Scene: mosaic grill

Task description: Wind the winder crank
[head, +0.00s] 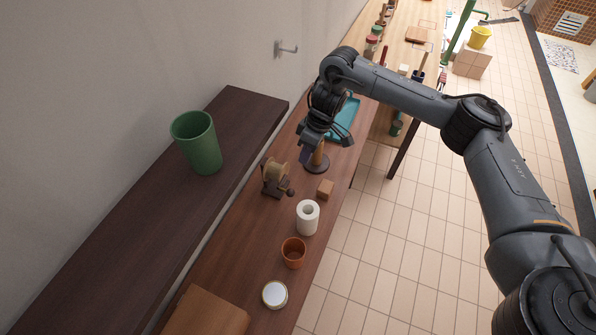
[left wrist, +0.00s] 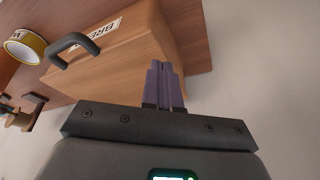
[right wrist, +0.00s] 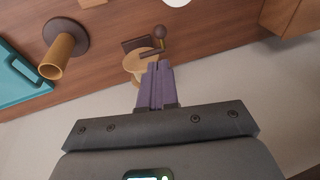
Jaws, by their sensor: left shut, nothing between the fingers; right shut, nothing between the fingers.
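The winder (head: 275,172) stands on the brown counter, with a tan spool on a dark base. Its crank (head: 288,190) points to the lower right and ends in a dark round knob. In the right wrist view the winder's spool (right wrist: 138,66) is partly behind my fingers, and the crank knob (right wrist: 159,31) shows beyond the fingertips. My right gripper (right wrist: 158,64) is shut and empty. In the head view it hangs just above and right of the winder; contact cannot be told. My left gripper (left wrist: 165,66) is shut and empty, over a wooden bread box (left wrist: 130,45).
A wooden cone on a dark base (head: 317,163) stands close to the right gripper. A small wood block (head: 325,188), a white roll (head: 307,218), an orange cup (head: 293,253) and a lidded jar (head: 275,294) line the counter. A green bin (head: 197,142) stands on the dark shelf.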

